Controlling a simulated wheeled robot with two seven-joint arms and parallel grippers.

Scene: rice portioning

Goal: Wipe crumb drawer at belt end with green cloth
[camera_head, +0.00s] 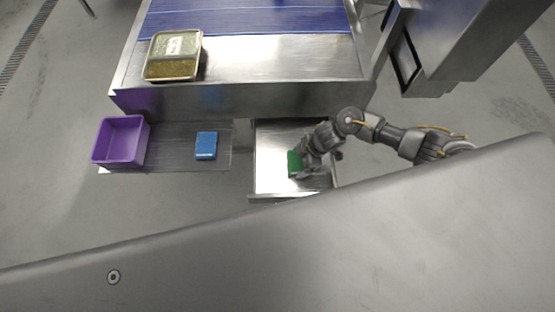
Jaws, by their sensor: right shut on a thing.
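The crumb drawer (270,173) is pulled out below the belt end, a shallow bright metal tray. My right gripper (300,166) is over the drawer and shut on the green cloth (293,162). The cloth is low in the drawer, near its middle; whether it touches the drawer floor I cannot tell. Part of the cloth is hidden by the gripper. No crumbs can be made out at this size. My left gripper is not in view.
A purple bin (121,142) and a blue block-like item (206,145) sit on a side shelf (176,160) left of the drawer. A tray of grainy food (172,56) stands on the metal belt end (270,62). A metal housing (437,45) rises at the right.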

